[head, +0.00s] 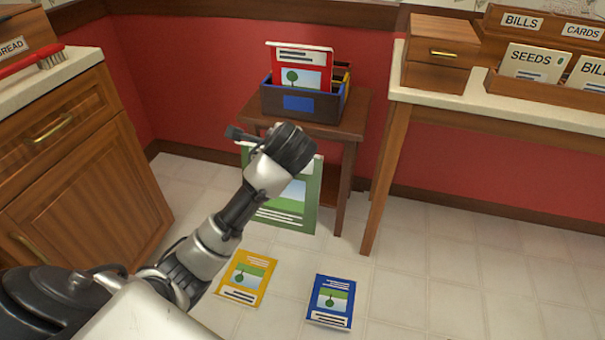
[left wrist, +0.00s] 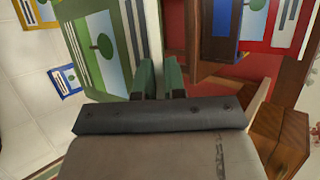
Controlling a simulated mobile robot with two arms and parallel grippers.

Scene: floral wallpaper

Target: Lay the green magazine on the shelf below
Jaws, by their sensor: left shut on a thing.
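The green magazine (head: 303,213) hangs upright in front of the small wooden side table (head: 352,128) in the head view, its top partly hidden by my left arm. In the left wrist view the magazine (left wrist: 84,38) extends away beyond the fingers of my left gripper (left wrist: 160,72), which is shut on its edge. In the head view the left wrist hides most of the fingers. The side table's lower part is largely hidden behind the magazine, so I cannot see its lower shelf clearly. My right gripper is out of view.
A dark file box (head: 329,105) with a red magazine (head: 315,61) stands on the side table. A yellow magazine (head: 245,278) and a blue magazine (head: 331,301) lie on the floor. A cabinet (head: 90,165) stands left, a desk (head: 400,100) right. Floor to the right is clear.

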